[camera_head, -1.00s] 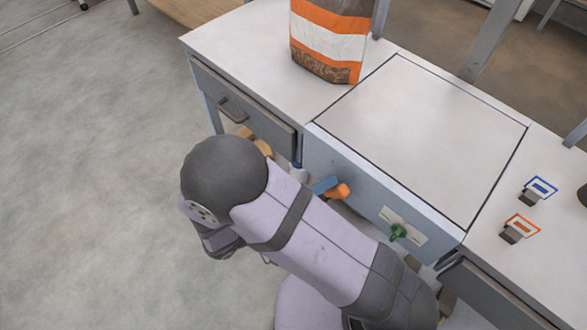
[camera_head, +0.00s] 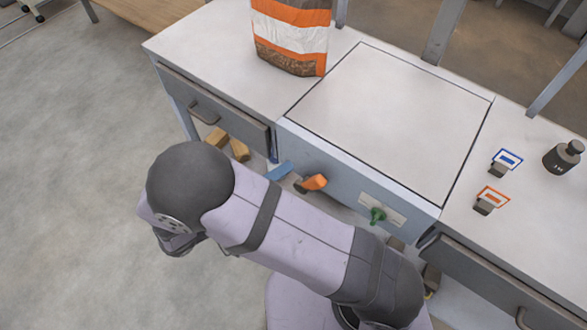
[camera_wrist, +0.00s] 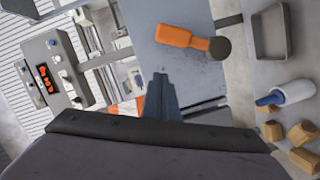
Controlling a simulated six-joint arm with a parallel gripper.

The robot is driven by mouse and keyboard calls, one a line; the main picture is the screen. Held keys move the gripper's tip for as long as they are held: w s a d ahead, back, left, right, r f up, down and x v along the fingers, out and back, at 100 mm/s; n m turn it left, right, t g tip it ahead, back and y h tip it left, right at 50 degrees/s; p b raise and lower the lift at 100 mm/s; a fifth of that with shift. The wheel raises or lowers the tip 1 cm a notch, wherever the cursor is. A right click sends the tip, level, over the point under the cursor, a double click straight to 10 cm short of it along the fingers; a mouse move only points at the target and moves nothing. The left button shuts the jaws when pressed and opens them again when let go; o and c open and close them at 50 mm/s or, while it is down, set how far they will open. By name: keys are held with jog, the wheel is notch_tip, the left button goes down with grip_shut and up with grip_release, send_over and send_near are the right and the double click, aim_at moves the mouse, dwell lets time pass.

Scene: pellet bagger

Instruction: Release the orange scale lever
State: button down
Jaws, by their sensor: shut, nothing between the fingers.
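The orange scale lever (camera_head: 315,182) is on the front face of the grey-blue scale cabinet (camera_head: 340,165), pointing to the right of its dark round pivot. In the wrist view the orange lever (camera_wrist: 182,38) also shows, with its pivot beside it. My gripper (camera_head: 278,172) has blue fingers and is just left of the lever, with a small gap between them. In the wrist view my gripper (camera_wrist: 161,80) is shut with nothing in it, and its tips are apart from the lever. My arm hides part of the cabinet's lower front.
A green knob (camera_head: 377,214) is right of the lever on the same face. A drawer (camera_head: 215,108) with a handle is to the left, wooden blocks (camera_wrist: 300,133) and a blue-capped bottle (camera_wrist: 290,92) are near it. A striped bag (camera_head: 290,38) stands on the bench.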

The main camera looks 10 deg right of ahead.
jog(key=v, duration=0.7)
jog(key=shift+s+r, duration=0.1)
jog(key=shift+r, duration=0.05)
jog(key=s+d+r+g+y+p, duration=0.2)
jog(key=d+r+g+y+p, duration=0.3)
jog(key=d+r+g+p, duration=0.7)
jog(key=d+r+t+y+p, duration=0.1)
jog(key=d+r+y+p, duration=0.2)
jog(key=p, duration=0.4)
jog(key=s+d+r+m+t+y+p, duration=0.1)
jog(key=d+r+t+y+p, duration=0.1)
jog(key=r+y+p, duration=0.4)
notch_tip(320, 180, up, 3)
jog(key=shift+d+f+m+p, duration=0.15)
jog(key=shift+d+m+p, duration=0.3)
jog(key=shift+p, duration=0.8)
jog(key=c, duration=2.4)
grip_release()
jog(key=shift+s, duration=0.15)
jog(key=shift+c, duration=0.2)
